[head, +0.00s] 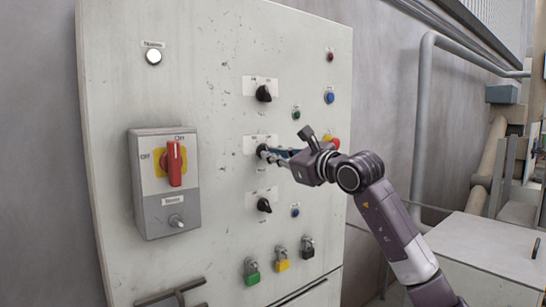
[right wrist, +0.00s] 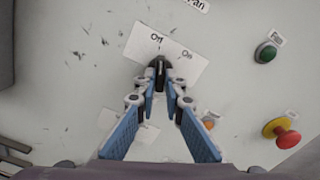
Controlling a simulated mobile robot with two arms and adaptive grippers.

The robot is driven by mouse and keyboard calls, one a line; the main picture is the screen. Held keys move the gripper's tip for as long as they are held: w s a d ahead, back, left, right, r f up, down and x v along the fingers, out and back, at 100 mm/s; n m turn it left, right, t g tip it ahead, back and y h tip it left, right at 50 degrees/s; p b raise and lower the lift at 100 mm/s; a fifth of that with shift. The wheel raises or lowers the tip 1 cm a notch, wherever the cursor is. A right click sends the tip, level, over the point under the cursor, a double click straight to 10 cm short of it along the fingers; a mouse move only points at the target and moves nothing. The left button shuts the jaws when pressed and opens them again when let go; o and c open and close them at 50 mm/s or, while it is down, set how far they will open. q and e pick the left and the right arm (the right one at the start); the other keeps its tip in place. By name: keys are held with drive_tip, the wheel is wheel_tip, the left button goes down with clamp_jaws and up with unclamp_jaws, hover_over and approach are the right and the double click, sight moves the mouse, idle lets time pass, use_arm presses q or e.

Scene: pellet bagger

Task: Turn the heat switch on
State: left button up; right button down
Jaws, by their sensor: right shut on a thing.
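A pale upright control panel (head: 220,190) carries three black rotary knobs in a column. My right gripper (head: 264,153) is shut on the middle knob, which is mostly hidden by the fingers in the head view. In the right wrist view my right gripper's fingertips (right wrist: 161,88) pinch this black knob (right wrist: 160,65). The white plate behind it reads Off and On, and the knob points roughly toward Off. I cannot read which knob is the heat switch. My left gripper is not in view.
An upper knob (head: 264,93) and a lower knob (head: 264,205) sit above and below. A red-handled switch box (head: 165,185) stands out at the left. A red and yellow button (right wrist: 281,132) and a green button (right wrist: 265,52) are nearby. Several padlocks hang below.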

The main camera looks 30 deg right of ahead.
drive_tip(key=m+b, duration=0.2)
drive_tip(key=m, duration=0.8)
drive_tip(key=shift+a+m, duration=0.15)
drive_tip(key=shift+m, duration=0.25)
idle(0.4)
drive_tip(key=c, duration=2)
unclamp_jaws()
drive_tip(key=s, duration=0.8)
drive_tip(key=s+d, duration=0.1)
drive_tip(key=s, duration=0.3)
